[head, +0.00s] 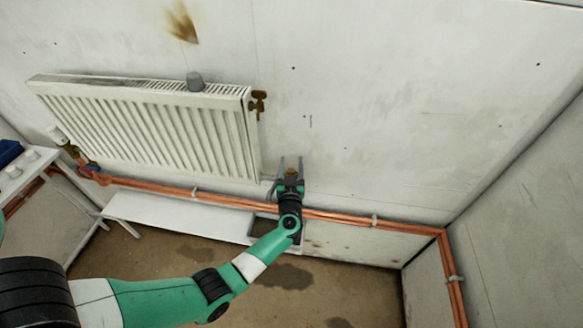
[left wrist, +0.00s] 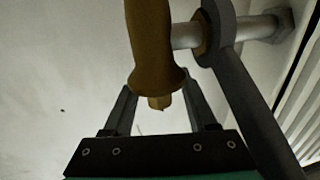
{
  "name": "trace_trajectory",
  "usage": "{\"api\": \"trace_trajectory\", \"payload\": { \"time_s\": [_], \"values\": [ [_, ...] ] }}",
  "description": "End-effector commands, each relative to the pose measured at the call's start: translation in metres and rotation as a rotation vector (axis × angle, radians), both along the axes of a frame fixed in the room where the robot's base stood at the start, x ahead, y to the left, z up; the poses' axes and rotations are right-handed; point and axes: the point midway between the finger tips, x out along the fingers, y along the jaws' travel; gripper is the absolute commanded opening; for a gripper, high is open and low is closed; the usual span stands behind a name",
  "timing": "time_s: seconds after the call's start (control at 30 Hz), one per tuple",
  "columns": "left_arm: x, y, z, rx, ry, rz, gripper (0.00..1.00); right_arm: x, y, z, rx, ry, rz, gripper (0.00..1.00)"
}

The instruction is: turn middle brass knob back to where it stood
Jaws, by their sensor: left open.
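A brass valve fitting (head: 291,171) sits by the radiator's lower right corner. In the left wrist view the brass fitting (left wrist: 150,40) fills the upper middle, its narrow end pointing down towards my gripper. My left gripper (head: 290,162) is open, its fingers on either side of the brass fitting with a gap showing. A grey ring-ended tool (left wrist: 245,90) sits around the pipe joint on the right and hangs down past my gripper. Another brass valve (head: 258,104) is at the radiator's upper right. I cannot tell which piece is the middle knob. My right gripper is not in view.
Copper pipes (head: 350,219) run along the wall below. A low white shelf (head: 180,214) and a side table (head: 25,172) stand at left. Wall to the right is clear.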

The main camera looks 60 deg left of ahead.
Motion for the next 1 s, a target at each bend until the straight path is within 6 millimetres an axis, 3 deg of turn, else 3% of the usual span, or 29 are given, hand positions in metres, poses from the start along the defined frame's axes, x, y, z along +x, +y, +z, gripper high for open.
{"api": "trace_trajectory", "payload": {
  "time_s": [0.27,0.5,0.6,1.0],
  "values": [
    [0.0012,0.0017,0.0007,0.0,0.0,-0.001,0.56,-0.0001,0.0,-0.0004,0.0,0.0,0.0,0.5],
    [0.0012,0.0015,0.0006,0.0,0.0,-0.001,0.13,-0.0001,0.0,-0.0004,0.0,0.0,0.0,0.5],
    [0.0011,0.0015,0.0005,0.0,0.0,-0.001,0.0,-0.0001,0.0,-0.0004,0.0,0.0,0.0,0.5],
    [0.0008,0.0015,0.0001,-0.001,0.002,0.024,0.0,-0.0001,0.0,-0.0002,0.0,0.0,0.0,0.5]
  ]
}}
